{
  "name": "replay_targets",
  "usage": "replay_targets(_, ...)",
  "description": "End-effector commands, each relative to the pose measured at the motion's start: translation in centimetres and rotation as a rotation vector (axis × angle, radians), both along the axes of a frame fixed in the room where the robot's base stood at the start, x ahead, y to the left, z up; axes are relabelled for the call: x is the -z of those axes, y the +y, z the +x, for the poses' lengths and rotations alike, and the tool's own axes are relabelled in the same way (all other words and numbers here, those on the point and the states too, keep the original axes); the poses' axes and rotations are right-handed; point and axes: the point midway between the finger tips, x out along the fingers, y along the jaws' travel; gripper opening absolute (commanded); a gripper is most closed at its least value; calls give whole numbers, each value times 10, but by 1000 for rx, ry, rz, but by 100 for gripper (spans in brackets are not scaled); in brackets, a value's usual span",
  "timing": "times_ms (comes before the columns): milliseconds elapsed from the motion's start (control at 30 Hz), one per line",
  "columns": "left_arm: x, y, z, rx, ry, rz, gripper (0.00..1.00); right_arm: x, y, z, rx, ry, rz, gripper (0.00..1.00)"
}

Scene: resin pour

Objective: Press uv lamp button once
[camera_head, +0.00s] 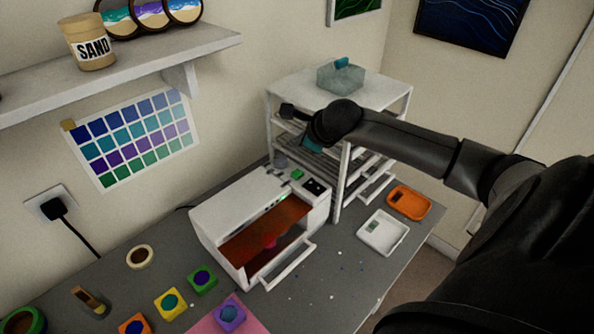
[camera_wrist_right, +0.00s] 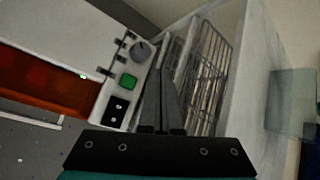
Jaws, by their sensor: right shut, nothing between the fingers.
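The UV lamp (camera_head: 228,208) is a white box with an orange window on the grey table. Its green button (camera_head: 297,174) is on the panel at its right end, beside a black switch plate (camera_head: 314,186). In the right wrist view the green button (camera_wrist_right: 128,81) lies left of the fingers, between a grey knob (camera_wrist_right: 140,51) and the black plate (camera_wrist_right: 117,109). My right gripper (camera_wrist_right: 166,75) is shut and empty, apart from the button in the picture; its height above the panel is unclear. In the head view its fingers are hard to make out. My left gripper is out of view.
A white rack (camera_head: 340,190) with wire shelves stands right beside the lamp, close to my right gripper. Several coloured moulds lie at the front left. A shelf (camera_head: 130,68) hangs above.

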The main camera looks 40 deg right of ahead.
Motion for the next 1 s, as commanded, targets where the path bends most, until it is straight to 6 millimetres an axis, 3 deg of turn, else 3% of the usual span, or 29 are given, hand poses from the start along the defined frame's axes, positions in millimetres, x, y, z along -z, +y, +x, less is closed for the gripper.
replay_targets(300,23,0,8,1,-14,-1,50,49,0,-1,1,4,2,0)
replay_targets(500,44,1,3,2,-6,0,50,69,0,0,0,2,2,0)
replay_targets(1000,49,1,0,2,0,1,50,73,0,0,-1,1,1,0)
